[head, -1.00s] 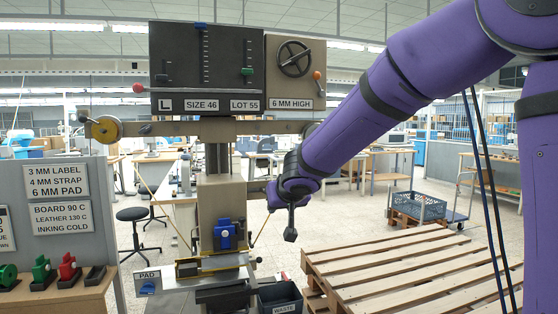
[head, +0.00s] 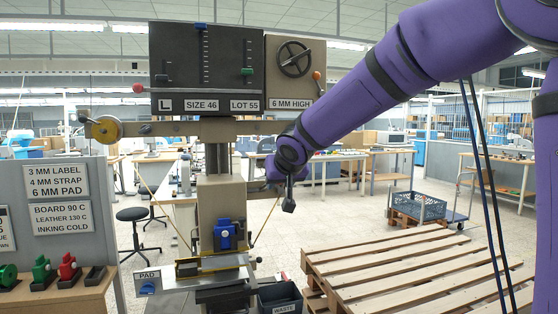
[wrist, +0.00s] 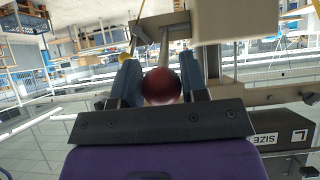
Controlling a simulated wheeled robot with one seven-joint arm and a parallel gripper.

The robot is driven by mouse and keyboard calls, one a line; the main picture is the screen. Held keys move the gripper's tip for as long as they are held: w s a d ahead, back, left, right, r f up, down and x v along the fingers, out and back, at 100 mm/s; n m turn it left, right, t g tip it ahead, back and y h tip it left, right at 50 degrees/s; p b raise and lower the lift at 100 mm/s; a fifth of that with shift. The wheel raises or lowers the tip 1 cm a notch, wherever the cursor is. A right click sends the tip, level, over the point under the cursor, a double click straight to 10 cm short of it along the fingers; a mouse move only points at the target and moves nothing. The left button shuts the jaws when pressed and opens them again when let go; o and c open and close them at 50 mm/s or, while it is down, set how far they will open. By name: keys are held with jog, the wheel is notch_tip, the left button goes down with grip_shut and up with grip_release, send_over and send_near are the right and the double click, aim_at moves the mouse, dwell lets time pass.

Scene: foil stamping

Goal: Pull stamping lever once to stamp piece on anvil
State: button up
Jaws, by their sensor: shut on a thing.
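The stamping press stands in the middle of the head view, with a beige column (head: 208,200) and a blue block (head: 225,236) low on it. Below is the anvil table (head: 205,277) with a yellow-edged strip; I cannot clearly make out a separate piece there. In the wrist view, a dark red ball knob (wrist: 162,88) sits between the blue fingers of my gripper (wrist: 164,78), which is shut on this lever knob. The lever's rod (wrist: 164,48) runs from the knob toward the press. In the head view my wrist hides the grip, right of the column.
A dark waste bin (head: 281,298) stands right of the anvil. A wooden pallet (head: 400,265) fills the lower right. A grey sign panel (head: 55,225) and a bench with coloured stamps (head: 68,268) are at left. Another red knob (head: 139,89) is on the press's upper left.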

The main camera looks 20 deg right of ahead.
jog(key=shift+w+r, duration=0.5)
jog(key=shift+r, duration=0.5)
jog(key=shift+w+r, duration=0.5)
jog(key=shift+r, duration=0.55)
jog(key=shift+w+r, duration=0.5)
jog(key=shift+r, duration=0.5)
jog(key=o, duration=1.1)
jog(key=shift+o, duration=0.2)
jog(key=shift+f, duration=0.15)
jog(key=v, duration=1)
jog(key=shift+s+r, duration=0.25)
jog(key=shift+s, duration=0.05)
jog(key=shift+d, duration=0.15)
jog(key=s+d+f+g, duration=0.1)
jog(key=s+f, duration=0.4)
jog(key=s, duration=0.5)
jog(key=s+d+f+g, duration=0.2)
jog(key=s+d+f, duration=0.2)
jog(key=s, duration=0.7)
jog(key=s+d+f+g, duration=0.2)
jog(key=s+d+f, duration=0.1)
jog(key=s+f, duration=0.5)
jog(key=s, duration=0.2)
jog(key=shift+s+d, duration=0.25)
jog(key=shift+s, duration=0.05)
